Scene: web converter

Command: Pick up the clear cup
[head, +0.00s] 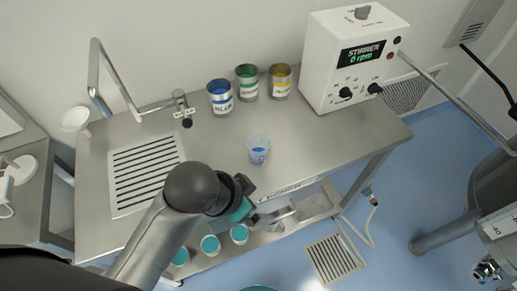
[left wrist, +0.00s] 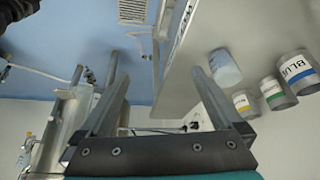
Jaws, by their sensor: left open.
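The clear cup (head: 258,147) stands upright on the steel bench, with blue markings on its side. It also shows in the left wrist view (left wrist: 225,72), just right of the right-hand finger's tip and outside the jaws. My left gripper (head: 288,200) is at the bench's front edge, on the near side of the cup and apart from it. In the left wrist view the fingers (left wrist: 158,78) are spread wide with nothing between them. My right gripper is not in view.
Blue (head: 220,97), green (head: 247,82) and yellow (head: 280,81) cans stand behind the cup. A white stirrer box (head: 350,65) is at the back right. A tap (head: 183,108) and drain grille (head: 146,172) are on the left. Bench surface around the cup is clear.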

